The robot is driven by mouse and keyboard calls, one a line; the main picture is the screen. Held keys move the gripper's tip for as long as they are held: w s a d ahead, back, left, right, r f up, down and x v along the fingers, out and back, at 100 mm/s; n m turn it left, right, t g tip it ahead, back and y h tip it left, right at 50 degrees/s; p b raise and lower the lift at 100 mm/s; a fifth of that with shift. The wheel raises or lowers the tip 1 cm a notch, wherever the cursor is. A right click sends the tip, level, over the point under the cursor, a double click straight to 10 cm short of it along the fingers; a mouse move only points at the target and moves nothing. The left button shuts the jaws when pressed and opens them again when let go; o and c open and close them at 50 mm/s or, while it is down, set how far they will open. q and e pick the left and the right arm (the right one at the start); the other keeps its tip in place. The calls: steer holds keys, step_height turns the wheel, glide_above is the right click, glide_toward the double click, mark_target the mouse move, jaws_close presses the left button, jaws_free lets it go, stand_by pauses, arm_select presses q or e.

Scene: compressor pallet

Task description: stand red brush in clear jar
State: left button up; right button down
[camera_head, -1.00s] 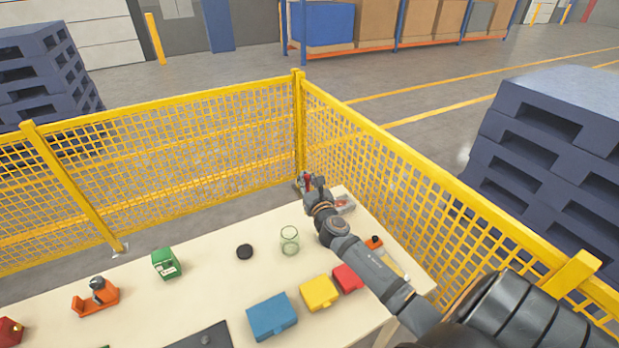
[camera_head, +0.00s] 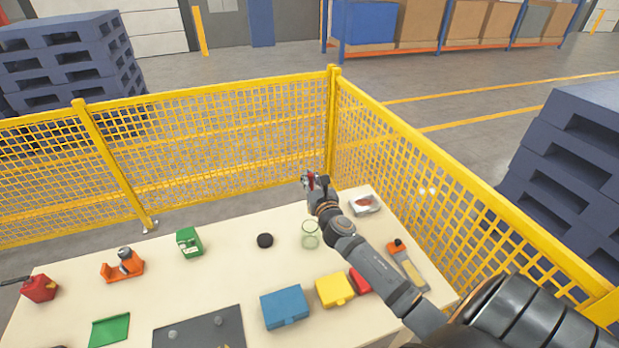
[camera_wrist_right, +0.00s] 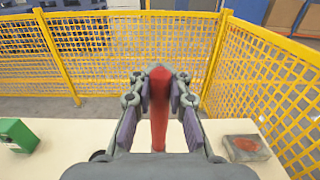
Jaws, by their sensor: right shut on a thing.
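The clear jar (camera_head: 311,241), greenish and see-through, stands upright on the table towards its far right part. My right gripper (camera_head: 314,182) is raised near the far edge and appears just above and beyond the jar in the head view. It is shut on the red brush (camera_wrist_right: 159,112), whose red length shows upright between the fingers in the right wrist view. In the head view only a small bit of red shows at the fingers. The brush's ends are hard to make out. The jar is not seen in the right wrist view.
A black disc (camera_head: 265,240) lies left of the jar. A grey-and-red block (camera_head: 365,204) and an orange-ended tool (camera_head: 406,265) lie to the right. Blue (camera_head: 284,306), yellow (camera_head: 334,290) and red (camera_head: 360,281) boxes sit nearer. Yellow mesh fence (camera_head: 220,150) stands beyond the table.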

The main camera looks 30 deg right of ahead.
mark_target(312, 189)
step_height(312, 189, down, 4)
steer(key=b, duration=0.3)
steer(key=shift+r, duration=0.25)
step_height(312, 189, down, 8)
steer(key=b, duration=0.7)
steer(key=c, duration=1.2)
jaws_free()
steer(key=shift+s, duration=0.2)
steer(key=v, duration=1.1)
steer(key=shift+s, duration=0.3)
steer(key=shift+a, duration=0.15)
